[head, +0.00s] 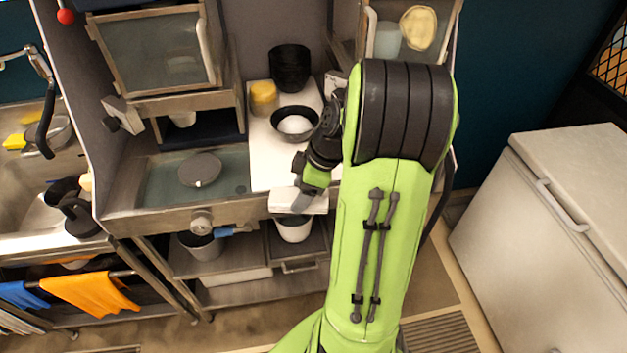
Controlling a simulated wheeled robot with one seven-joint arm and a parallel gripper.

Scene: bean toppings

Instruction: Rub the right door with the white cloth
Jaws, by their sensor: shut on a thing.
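My gripper (302,192) is low in front of the counter's front edge, left of my large green arm. It is shut on a white, flat-looking thing (282,201), which I take to be the white cloth; my fingers cover part of it. The right door (369,38) of the upper cabinet is at the top, with a pale upright handle. My arm hides its lower part. The cloth is well below and left of this door, apart from it.
The framed glass left door (155,50) is at the upper left. A dark bowl with a white content (295,123), a yellow cup (263,98) and stacked black bowls (290,68) stand on the white board (262,172). A white chest (545,240) stands right; floor is free between.

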